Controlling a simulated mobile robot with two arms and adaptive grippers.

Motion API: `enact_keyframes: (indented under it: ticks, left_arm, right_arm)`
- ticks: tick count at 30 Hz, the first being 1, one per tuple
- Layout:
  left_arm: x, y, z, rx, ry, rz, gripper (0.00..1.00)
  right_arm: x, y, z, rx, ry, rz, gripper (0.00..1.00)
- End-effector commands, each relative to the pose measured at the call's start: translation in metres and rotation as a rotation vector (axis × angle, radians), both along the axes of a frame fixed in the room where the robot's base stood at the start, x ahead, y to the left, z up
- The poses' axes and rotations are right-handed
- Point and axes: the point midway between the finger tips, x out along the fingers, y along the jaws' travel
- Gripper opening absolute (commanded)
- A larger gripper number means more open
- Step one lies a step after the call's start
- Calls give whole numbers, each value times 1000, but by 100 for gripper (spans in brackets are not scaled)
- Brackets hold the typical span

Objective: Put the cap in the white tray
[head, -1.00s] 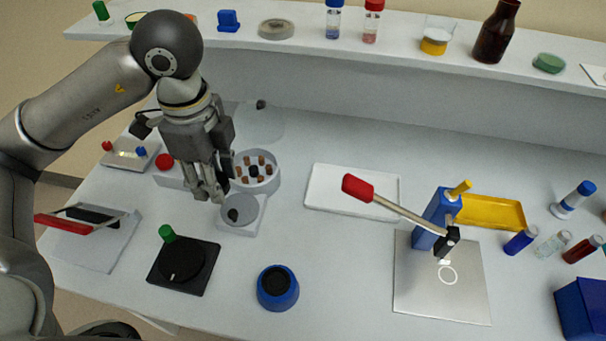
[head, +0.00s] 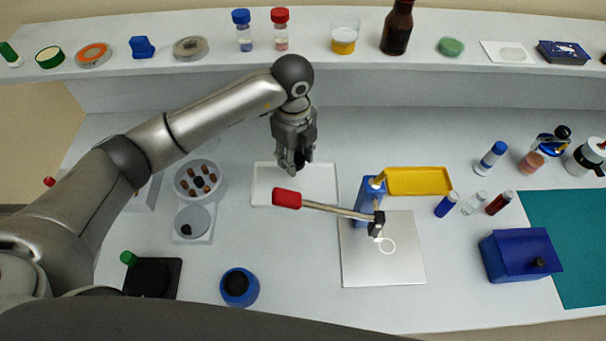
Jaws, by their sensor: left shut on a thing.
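The white tray (head: 262,194) lies flat on the bench near the middle and looks empty where it shows. My left gripper (head: 293,170) points down over the back part of this tray. Its fingers are shut on the cap, which they hide almost wholly, so its colour and shape cannot be told. I cannot tell the exact height of the fingers above the tray. My right gripper is not in view.
A round holder with several brown pieces (head: 184,171) is at left.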

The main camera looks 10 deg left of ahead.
Motion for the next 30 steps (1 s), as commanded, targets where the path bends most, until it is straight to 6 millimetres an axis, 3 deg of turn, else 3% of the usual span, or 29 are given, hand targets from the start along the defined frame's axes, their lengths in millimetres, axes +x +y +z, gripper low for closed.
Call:
enact_keyframes:
  ticks: [6, 18, 30]
  left_arm:
    - [-2, 1, -40, 3, 6, -1, 28]
    - [-1, 0, -86, 1, 4, 0, 28]
    - [-1, 1, -94, 1, 1, 0, 28]
  right_arm:
    - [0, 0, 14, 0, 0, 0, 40]
    - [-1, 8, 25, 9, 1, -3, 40]
    - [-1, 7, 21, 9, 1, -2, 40]
